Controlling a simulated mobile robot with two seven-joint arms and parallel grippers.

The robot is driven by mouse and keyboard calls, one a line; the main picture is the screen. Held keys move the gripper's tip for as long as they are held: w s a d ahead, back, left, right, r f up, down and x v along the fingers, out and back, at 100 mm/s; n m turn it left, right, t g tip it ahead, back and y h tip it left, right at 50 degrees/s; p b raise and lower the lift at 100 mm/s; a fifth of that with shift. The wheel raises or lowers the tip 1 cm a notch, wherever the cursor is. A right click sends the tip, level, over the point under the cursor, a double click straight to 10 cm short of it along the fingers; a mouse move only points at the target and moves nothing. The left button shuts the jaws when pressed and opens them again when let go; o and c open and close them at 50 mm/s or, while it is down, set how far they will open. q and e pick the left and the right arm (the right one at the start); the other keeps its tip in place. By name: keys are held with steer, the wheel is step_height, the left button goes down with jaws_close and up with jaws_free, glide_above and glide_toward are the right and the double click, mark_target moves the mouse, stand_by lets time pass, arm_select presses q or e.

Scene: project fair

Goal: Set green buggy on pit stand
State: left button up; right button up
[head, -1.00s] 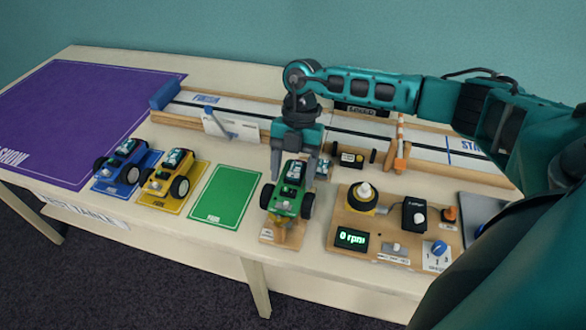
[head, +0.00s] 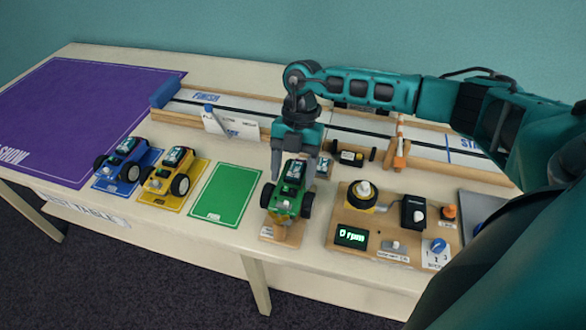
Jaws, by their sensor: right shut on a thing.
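The green buggy (head: 287,200) is at the middle of the table, over the wooden pit stand (head: 286,234). The buggy hides most of the stand, and I cannot tell whether it touches it. My right gripper (head: 294,170) points down from above and is shut on the buggy. My left gripper is not in view.
A blue buggy (head: 124,161) and a yellow buggy (head: 167,172) sit on mats at left. The green mat (head: 226,197) is empty. A board with an rpm display (head: 351,236) stands at right. A long track (head: 255,107) runs behind. The purple area (head: 70,115) is clear.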

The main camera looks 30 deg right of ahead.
stand_by(0.7)
steer(key=o, duration=1)
steer(key=shift+c, duration=0.2)
steer(key=v, duration=1.2)
steer(key=shift+w+r+p, duration=0.2)
steer(key=shift+r+p, duration=0.1)
steer(key=shift+r, duration=0.05)
steer(key=shift+s+d, duration=0.1)
